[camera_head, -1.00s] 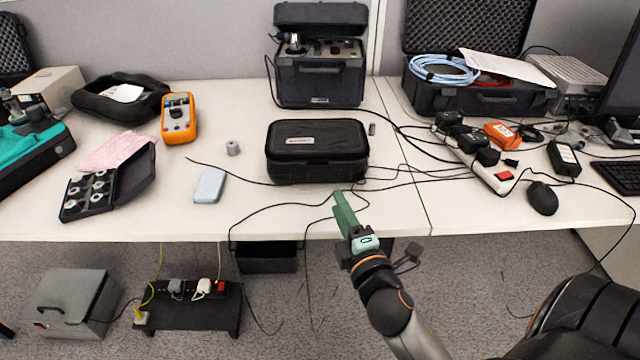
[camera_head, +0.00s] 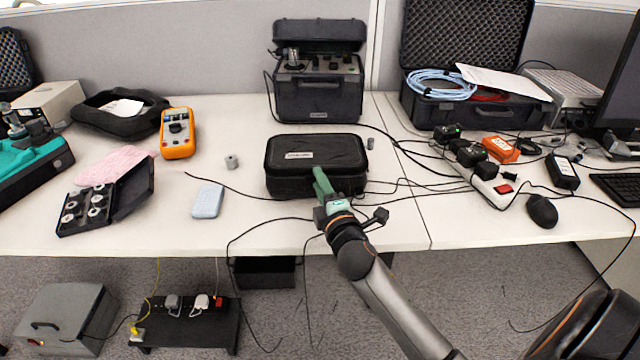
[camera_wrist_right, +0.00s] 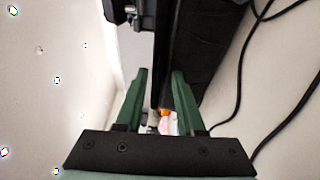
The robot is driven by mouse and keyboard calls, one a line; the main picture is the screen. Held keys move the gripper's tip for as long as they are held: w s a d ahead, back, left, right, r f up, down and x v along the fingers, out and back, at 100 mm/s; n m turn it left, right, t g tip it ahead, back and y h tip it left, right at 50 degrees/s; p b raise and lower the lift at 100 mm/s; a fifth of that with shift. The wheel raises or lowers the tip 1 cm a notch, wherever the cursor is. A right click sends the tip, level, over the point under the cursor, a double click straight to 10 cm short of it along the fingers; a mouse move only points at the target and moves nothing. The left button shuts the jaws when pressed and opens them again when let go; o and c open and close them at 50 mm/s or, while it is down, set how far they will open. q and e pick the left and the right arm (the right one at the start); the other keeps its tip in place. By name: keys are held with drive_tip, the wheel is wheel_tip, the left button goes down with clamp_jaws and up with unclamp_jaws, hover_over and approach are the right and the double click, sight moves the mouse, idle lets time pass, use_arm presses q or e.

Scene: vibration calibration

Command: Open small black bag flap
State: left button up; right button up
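The small black bag (camera_head: 317,152) sits shut in the middle of the table, with a pale label on its top. My right gripper (camera_head: 320,172), with green fingers, is at the front face of the bag, right of its middle. In the right wrist view the two fingers (camera_wrist_right: 160,75) are apart, and the dark side of the bag (camera_wrist_right: 207,45) fills the space beyond and to the right of them. I cannot tell whether a finger touches the bag. Nothing is visibly gripped. My left gripper is not in view.
A black instrument case (camera_head: 318,95) stands open behind the bag. Black cables (camera_head: 400,183) run right of the bag to a white power strip (camera_head: 490,190). A light blue box (camera_head: 208,201) and a grey cylinder (camera_head: 231,161) lie to the left. The table's front edge is close.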

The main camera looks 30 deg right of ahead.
clamp_jaws()
idle(0.3)
idle(1.2)
